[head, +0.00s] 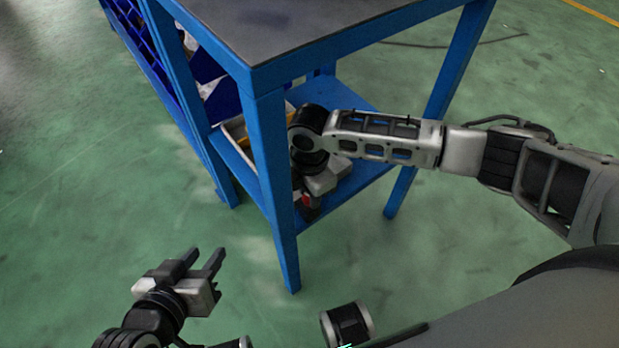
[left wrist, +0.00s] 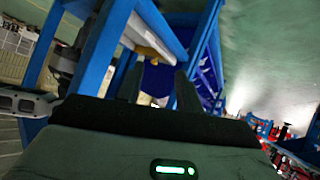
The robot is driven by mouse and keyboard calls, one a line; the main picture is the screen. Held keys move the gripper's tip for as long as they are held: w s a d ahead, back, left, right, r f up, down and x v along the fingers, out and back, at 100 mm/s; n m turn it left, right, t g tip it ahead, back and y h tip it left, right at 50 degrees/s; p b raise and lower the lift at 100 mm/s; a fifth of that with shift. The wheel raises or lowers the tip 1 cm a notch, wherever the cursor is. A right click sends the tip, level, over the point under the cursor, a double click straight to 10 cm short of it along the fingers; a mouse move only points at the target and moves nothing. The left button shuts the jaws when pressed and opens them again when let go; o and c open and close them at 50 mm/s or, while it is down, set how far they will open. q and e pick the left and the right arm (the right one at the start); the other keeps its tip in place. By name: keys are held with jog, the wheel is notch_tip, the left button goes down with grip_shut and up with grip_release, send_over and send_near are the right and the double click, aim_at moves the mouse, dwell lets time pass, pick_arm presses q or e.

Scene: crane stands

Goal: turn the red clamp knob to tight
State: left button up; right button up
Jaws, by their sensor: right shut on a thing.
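The red clamp knob (head: 306,200) shows only as a small red patch at the lower shelf of the blue stand, just behind the front leg. My right gripper (head: 311,208) reaches in over the shelf from the right and points down at the knob. It is shut on the red knob; its fingertips are partly hidden by the leg and the gripper body. I cannot tell how far the knob is turned. My left gripper (head: 205,262) is open and empty, over the green floor left of the stand. Its two fingers also show in the left wrist view (left wrist: 158,90).
The blue stand has a dark top (head: 290,25), a front leg (head: 272,180) close to my right gripper, and a lower blue shelf (head: 345,200). A yellowish-white bin (head: 238,130) sits on the shelf. The green floor (head: 90,190) at left is clear.

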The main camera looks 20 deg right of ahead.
jog(key=shift+s+r+m+p, duration=0.1)
jog(key=shift+r+m+p, duration=0.15)
jog(key=shift+m+p, duration=0.15)
jog(key=shift+p, duration=0.3)
pick_arm(q)
jog(key=shift+s+a+r+y+p, duration=0.15)
jog(key=shift+a+r+p, duration=0.2)
jog(key=shift+r, duration=0.3)
jog(key=shift+s+a+r+y+p, duration=0.2)
jog(key=shift+a+r, duration=0.1)
jog(key=shift+r, duration=0.35)
pick_arm(e)
jog(key=shift+f+m, duration=0.25)
jog(key=shift+m, duration=0.45)
jog(key=o, duration=1)
jog(key=shift+r, duration=0.1)
